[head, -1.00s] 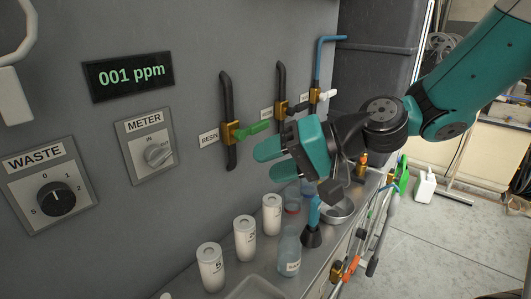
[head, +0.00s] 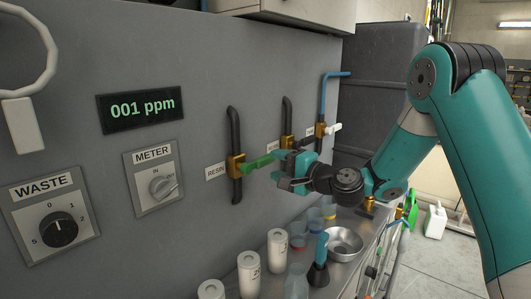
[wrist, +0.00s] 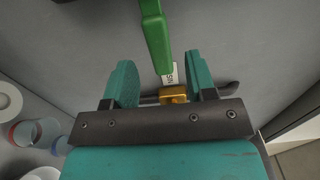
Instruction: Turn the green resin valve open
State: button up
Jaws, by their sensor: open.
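The green resin valve handle (head: 262,162) sticks out to the right from a brass body (head: 236,165) on a dark vertical pipe. The RESIN label (head: 215,172) is left of it. My gripper (head: 284,168) is open and empty at the free right end of the handle, about level with it. In the wrist view, the green handle (wrist: 155,35) comes down from the top, its end ahead of the gap between my fingers (wrist: 160,84). The fingers stand apart, one on each side. I cannot tell whether they touch the handle.
Another brass valve (head: 287,142) and one with a white handle (head: 333,127) lie further right on the wall. The METER (head: 162,188) and WASTE (head: 58,228) dials are left.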

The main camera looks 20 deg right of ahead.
aim_at(268, 161)
jog(key=p+x, duration=0.1)
jog(key=x, duration=0.3)
jog(key=shift+w+a, duration=0.25)
jog(key=shift+w, duration=0.1)
grip_shut()
